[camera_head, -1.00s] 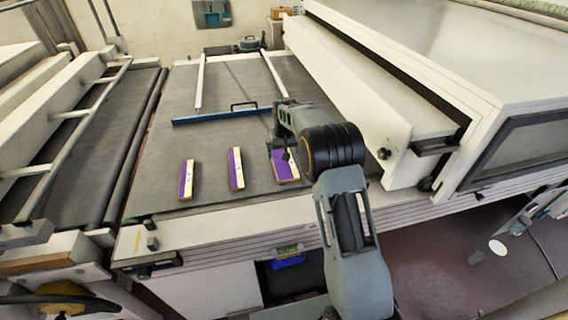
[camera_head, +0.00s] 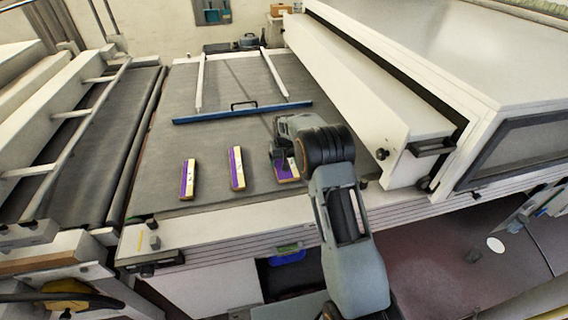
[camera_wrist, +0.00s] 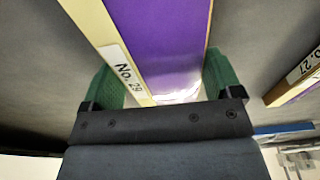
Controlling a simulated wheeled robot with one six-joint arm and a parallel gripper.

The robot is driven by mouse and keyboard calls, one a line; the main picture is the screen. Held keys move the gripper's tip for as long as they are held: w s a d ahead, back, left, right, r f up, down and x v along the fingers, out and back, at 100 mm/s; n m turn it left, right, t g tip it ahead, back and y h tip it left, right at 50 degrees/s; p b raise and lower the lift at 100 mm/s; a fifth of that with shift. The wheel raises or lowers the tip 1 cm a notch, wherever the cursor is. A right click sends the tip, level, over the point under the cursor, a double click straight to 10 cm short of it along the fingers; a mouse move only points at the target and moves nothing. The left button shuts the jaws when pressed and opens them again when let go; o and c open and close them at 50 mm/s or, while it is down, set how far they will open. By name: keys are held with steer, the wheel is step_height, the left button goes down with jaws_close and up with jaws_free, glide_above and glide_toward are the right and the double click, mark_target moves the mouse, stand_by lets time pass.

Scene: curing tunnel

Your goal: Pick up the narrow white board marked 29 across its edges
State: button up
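The board marked No. 29 (camera_wrist: 165,45), with a purple face and a pale labelled edge strip, fills the middle of the wrist view. In the head view it is the rightmost of three boards (camera_head: 294,172), lying on the dark belt and partly hidden by my arm. My gripper (camera_wrist: 160,75) has its two green fingers on either side of this board, one beside each long edge. The fingers stand wide apart, close to the edges; firm contact cannot be made out. In the head view my gripper (camera_head: 281,160) is low over the board.
A board marked No. 27 (camera_wrist: 295,78) lies nearby; two similar boards, one at left (camera_head: 188,180) and one in the middle (camera_head: 237,168), show in the head view. A blue bar with a handle (camera_head: 243,112) crosses the belt behind them. The white tunnel housing (camera_head: 375,90) stands close at right.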

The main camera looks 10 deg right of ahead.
steer(key=c, duration=0.4)
steer(key=shift+o, duration=0.2)
steer(key=shift+r, duration=0.1)
